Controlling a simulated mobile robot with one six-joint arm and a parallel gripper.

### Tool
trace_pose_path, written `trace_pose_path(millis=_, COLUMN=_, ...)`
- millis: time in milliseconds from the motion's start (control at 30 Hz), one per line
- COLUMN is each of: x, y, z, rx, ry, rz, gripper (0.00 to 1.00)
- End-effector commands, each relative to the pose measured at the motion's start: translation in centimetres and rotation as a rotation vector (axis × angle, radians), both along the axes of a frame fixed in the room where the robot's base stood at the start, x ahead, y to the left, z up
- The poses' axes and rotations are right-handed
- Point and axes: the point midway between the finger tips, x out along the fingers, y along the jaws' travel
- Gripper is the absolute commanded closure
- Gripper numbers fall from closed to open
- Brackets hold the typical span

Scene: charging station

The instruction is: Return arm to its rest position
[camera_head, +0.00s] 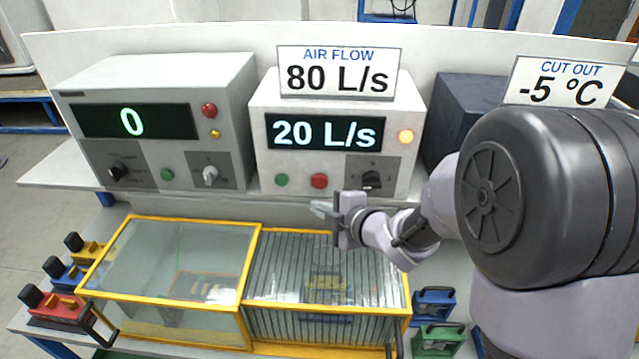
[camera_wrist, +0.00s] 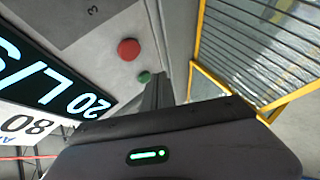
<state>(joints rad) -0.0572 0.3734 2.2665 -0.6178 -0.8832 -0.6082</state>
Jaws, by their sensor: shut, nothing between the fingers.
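My gripper (camera_head: 322,208) is shut and empty. In the head view it points left, in front of the lower part of the air flow unit (camera_head: 262,165) and above the yellow-framed barred box. My arm reaches in from the right, bent at the wrist. In the wrist view the gripper's fingers (camera_wrist: 158,92) show dark at the middle, close to the green button (camera_wrist: 144,77) and the red button (camera_wrist: 128,50) in the picture. I cannot tell whether they touch the panel.
The barred box (camera_head: 262,262) and a clear-lidded box (camera_head: 165,265) stand below. A grey unit (camera_head: 225,75) reading 0 is at left. The "-5 °C" sign (camera_head: 558,82) and a dark box (camera_head: 455,105) are behind my arm. Several coloured connectors (camera_head: 60,308) flank the boxes.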

Motion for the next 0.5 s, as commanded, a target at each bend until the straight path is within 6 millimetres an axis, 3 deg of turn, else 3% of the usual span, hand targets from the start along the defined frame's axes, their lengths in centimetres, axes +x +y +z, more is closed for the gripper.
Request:
trace_pose_path(millis=267, x=0.1, y=-0.6, z=0.1, rx=0.006, ry=0.010, rz=-0.032, gripper=1.00)
trace_pose_path(millis=333, x=0.2, y=-3.2, z=0.7, rx=0.039, ry=0.059, rz=-0.180, gripper=1.00)
trace_pose_path(millis=400, x=-1.1, y=-8.0, z=1.4, rx=0.140, ry=0.163, rz=-0.461, gripper=1.00)
trace_pose_path(millis=467, x=-4.6, y=-12.4, z=1.4, rx=0.301, ry=0.290, rz=-0.752, gripper=1.00)
trace_pose_path(millis=500, x=-8.0, y=-14.5, z=0.8, rx=0.432, ry=0.389, rz=-0.936, gripper=1.00)
